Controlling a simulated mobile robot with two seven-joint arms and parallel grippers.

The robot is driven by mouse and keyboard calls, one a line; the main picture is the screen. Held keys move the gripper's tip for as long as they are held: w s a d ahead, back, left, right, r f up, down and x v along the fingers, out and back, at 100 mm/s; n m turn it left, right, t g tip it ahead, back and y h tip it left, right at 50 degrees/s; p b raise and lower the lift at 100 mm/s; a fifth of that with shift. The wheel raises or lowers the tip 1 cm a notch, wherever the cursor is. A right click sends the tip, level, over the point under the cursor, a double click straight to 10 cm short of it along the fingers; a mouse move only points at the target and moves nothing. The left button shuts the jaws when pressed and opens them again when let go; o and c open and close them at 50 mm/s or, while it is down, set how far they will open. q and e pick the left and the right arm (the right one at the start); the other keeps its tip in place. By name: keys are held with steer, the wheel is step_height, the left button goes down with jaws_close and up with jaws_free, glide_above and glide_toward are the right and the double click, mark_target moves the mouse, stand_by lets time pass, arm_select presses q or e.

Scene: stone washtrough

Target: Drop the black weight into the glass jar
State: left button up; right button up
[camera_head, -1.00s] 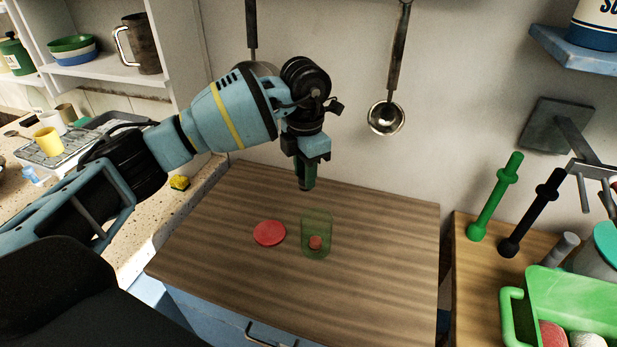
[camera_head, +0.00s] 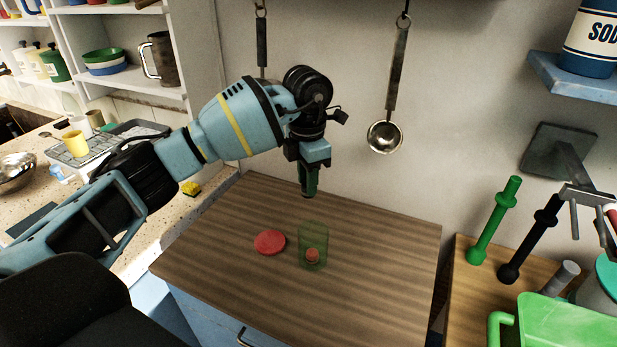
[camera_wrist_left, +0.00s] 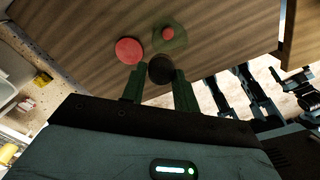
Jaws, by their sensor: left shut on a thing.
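The glass jar (camera_head: 313,258) is a green-tinted, see-through vessel standing upright on the wooden counter, with a small red thing inside near its bottom. It also shows in the left wrist view (camera_wrist_left: 178,42). My left gripper (camera_head: 308,192) is above the counter, higher than the jar and apart from it, with its fingers pointing down. It is shut on the black weight (camera_wrist_left: 161,68), a dark round piece between the fingertips in the left wrist view. The weight is hard to make out in the head view.
A flat red disc (camera_head: 270,242) lies left of the jar on the wooden counter (camera_head: 370,290). A ladle (camera_head: 385,136) hangs on the wall behind. Green and black bars (camera_head: 494,220) stand at the right, beside a green bin (camera_head: 565,325). The counter right of the jar is clear.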

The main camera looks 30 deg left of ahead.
arm_select(q)
step_height(320, 180, down, 6)
steer(key=shift+r+b, duration=0.1)
steer(key=shift+b, duration=0.95)
steer(key=o, duration=1)
steer(key=shift+o, duration=0.2)
arm_select(e)
steer(key=f, duration=0.1)
steer(key=s+f, duration=0.1)
steer(key=shift+s+a+f+g, duration=0.1)
steer(key=shift+s+f+g, duration=0.2)
steer(key=shift+f, duration=0.1)
arm_select(q)
step_height(320, 180, up, 6)
steer(key=shift+d+r, duration=0.1)
steer(key=shift+r, duration=0.8)
arm_select(e)
steer(key=shift+s, duration=0.2)
